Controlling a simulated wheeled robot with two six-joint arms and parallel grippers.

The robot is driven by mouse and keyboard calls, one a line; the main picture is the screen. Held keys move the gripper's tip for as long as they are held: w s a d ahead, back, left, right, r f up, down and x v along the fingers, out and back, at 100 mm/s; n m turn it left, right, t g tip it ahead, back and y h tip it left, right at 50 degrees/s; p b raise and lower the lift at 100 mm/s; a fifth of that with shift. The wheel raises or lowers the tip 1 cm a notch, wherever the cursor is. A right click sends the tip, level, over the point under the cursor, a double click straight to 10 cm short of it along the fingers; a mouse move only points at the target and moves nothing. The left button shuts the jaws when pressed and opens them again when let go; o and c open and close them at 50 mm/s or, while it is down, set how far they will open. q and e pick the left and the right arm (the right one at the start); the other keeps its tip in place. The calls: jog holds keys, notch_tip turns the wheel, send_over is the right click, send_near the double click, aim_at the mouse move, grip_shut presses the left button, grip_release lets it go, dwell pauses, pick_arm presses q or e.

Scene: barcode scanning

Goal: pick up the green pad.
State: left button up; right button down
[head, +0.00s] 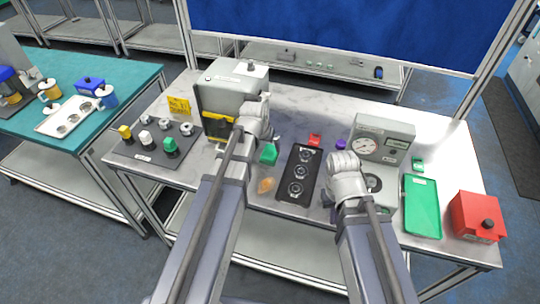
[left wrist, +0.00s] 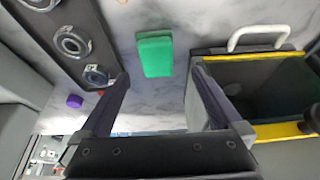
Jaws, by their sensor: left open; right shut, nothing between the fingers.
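The green pad (head: 268,154) lies flat on the grey table, just left of the black plate with round rings. It also shows in the left wrist view (left wrist: 154,56), a plain green block beyond my fingertips and between their lines. My left gripper (head: 263,134) is close to the pad in the head view; in the left wrist view its two fingers (left wrist: 159,76) are spread, with nothing between them. My right gripper (head: 330,196) is shut and empty beside the black plate; its fingers are mostly hidden by my arm.
The black ringed plate (head: 291,187) lies right of the pad. A grey machine (head: 222,92) with a yellow-edged opening stands to the left. An orange item (head: 265,185) lies nearer me. A gauge box (head: 383,138), green tray (head: 422,207) and red box (head: 477,216) are on the right.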

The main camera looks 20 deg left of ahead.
aim_at(270, 152)
pick_arm(q)
jog(key=shift+d+b+x, duration=0.15)
jog(key=shift+b+x, duration=1.45)
jog(key=shift+x, duration=0.3)
jog(key=shift+d+b+x, duration=0.2)
jog(key=shift+b+x, duration=1.35)
jog(key=shift+x, duration=0.35)
jog(key=shift+r, duration=0.15)
jog(key=c, duration=1.5)
jog(key=shift+o, duration=0.2)
jog(key=shift+r, duration=0.2)
